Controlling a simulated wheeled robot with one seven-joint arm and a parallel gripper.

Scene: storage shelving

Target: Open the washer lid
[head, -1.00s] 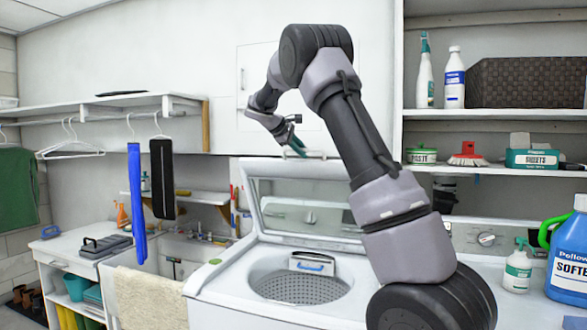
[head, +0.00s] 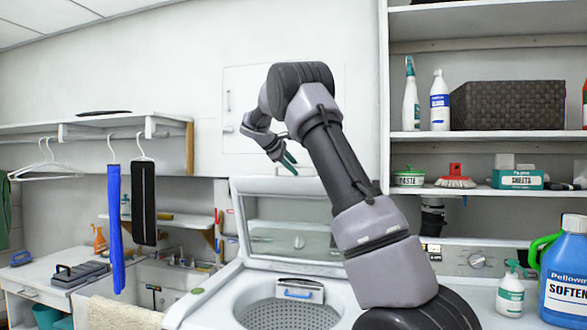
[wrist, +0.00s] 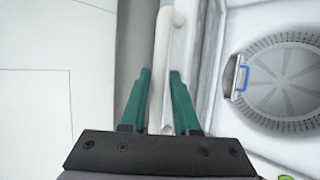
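The washer lid (head: 290,210) stands raised, close to upright, at the back of the white washer (head: 205,310), with its glass panel facing forward. The washer's opening and drum (head: 290,315) are uncovered. My gripper (head: 289,163) is at the lid's top edge. In the wrist view, my gripper's teal fingers (wrist: 162,80) are apart, on either side of the white lid handle (wrist: 160,75). Gaps show between the fingers and the handle. The drum also shows at the right of the wrist view (wrist: 285,85). My arm covers the lid's right side in the head view.
A wall cabinet (head: 240,105) is behind my gripper. Shelves (head: 480,190) with bottles and boxes stand at the right. A softener jug (head: 568,270) and a spray bottle (head: 510,293) stand by the washer's right side. A sink (head: 170,280) is at the left.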

